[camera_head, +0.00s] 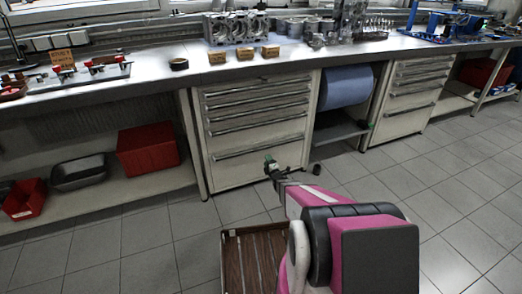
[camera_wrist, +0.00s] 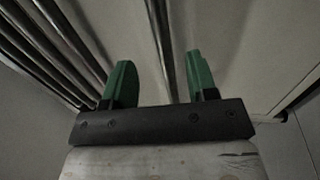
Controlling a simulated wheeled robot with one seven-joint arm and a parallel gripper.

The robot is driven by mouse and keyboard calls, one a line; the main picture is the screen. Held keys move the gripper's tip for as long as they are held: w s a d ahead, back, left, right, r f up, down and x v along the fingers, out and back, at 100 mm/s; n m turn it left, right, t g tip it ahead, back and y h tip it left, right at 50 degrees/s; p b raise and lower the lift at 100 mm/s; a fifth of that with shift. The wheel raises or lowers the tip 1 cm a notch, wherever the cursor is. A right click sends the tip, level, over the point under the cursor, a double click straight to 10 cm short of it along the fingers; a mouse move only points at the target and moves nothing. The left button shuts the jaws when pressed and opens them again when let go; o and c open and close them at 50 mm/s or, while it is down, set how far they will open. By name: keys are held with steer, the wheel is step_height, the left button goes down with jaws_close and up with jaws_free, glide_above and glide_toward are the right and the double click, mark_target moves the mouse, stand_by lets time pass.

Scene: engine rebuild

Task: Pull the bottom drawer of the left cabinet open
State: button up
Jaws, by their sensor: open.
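The left cabinet (camera_head: 199,132) is a pale drawer unit under the bench. Its bottom drawer (camera_head: 232,174) is the tallest front and appears closed, with a long bar handle (camera_head: 240,152) along its top edge. My gripper (camera_head: 270,161) is in front of this drawer, just below the handle in the head view. In the wrist view my gripper (camera_wrist: 161,80) is open, with its two green fingers apart. The bar handle (camera_wrist: 162,40) runs between the fingers in that picture. I cannot tell whether they touch it or how deep it sits between them.
A brown slatted box (camera_head: 232,262) stands on the floor near my arm. A blue roll (camera_head: 345,87) hangs right of the cabinet, and a small dark object (camera_head: 317,169) lies on the floor. A red bin (camera_head: 148,148) sits on the left shelf. Tiled floor is free at right.

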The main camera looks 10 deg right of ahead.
mark_target(261, 148)
steer(key=x, duration=1)
steer(key=shift+w+a+r, duration=0.1)
steer(key=shift+w, duration=0.3)
jaws_close()
